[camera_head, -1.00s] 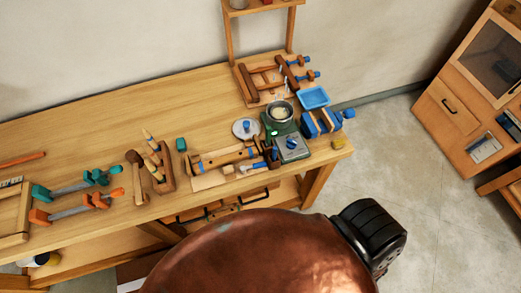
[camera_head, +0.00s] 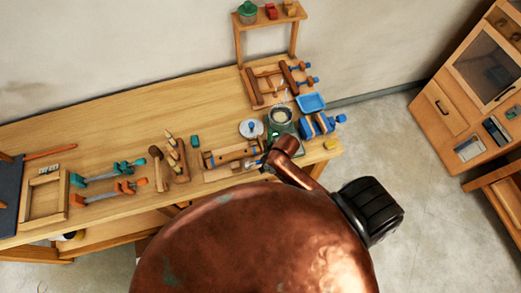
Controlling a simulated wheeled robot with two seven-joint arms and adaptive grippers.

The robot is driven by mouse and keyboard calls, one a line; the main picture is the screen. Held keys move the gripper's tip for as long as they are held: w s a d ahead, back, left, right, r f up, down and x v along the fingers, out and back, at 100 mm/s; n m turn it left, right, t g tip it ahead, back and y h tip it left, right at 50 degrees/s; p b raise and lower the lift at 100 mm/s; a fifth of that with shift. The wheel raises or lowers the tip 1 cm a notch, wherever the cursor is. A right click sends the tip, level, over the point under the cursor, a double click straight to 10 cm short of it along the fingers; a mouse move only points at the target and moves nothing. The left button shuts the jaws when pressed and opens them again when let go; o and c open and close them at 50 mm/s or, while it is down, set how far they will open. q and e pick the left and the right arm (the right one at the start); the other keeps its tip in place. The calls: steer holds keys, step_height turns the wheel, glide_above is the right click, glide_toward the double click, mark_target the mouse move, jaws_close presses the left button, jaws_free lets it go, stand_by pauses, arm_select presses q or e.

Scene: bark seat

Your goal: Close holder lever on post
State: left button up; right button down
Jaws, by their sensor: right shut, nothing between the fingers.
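My right arm reaches over the workbench's front right part, and my right gripper (camera_head: 268,160) is small and partly hidden by its own copper wrist. It is shut with nothing in it, close to the right end of the wooden tool with dark bands (camera_head: 232,154). I cannot tell whether it touches anything. A holder lever and its post cannot be made out clearly at this size. The grey box with a blue knob that stood there is hidden behind my arm. My left gripper is not in view.
A round pot (camera_head: 281,114), blue tray (camera_head: 311,102), blue-and-wood vise (camera_head: 319,124) and pale disc (camera_head: 251,128) crowd the bench's right end. A wooden clamp frame (camera_head: 268,88) lies behind. The bench's back left is clear.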

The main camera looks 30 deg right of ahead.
steer(key=w+a+r+g, duration=0.1)
steer(key=w+a+g, duration=0.1)
steer(key=w, duration=0.3)
step_height(320, 180, up, 6)
steer(key=f+m+g+h, duration=0.1)
steer(key=m+g+h, duration=0.1)
steer(key=m+g, duration=0.15)
glide_above(260, 153)
steer(key=shift+w+r+m+t+p, duration=0.25)
steer(key=shift+w+m+p, duration=0.15)
steer(key=shift+m+p, duration=0.05)
steer(key=shift+y, duration=0.3)
steer(key=p+x, duration=0.1)
steer(key=x, duration=0.8)
steer(key=shift+s+f, duration=0.1)
steer(key=shift+f, duration=0.45)
steer(key=shift+d, duration=0.1)
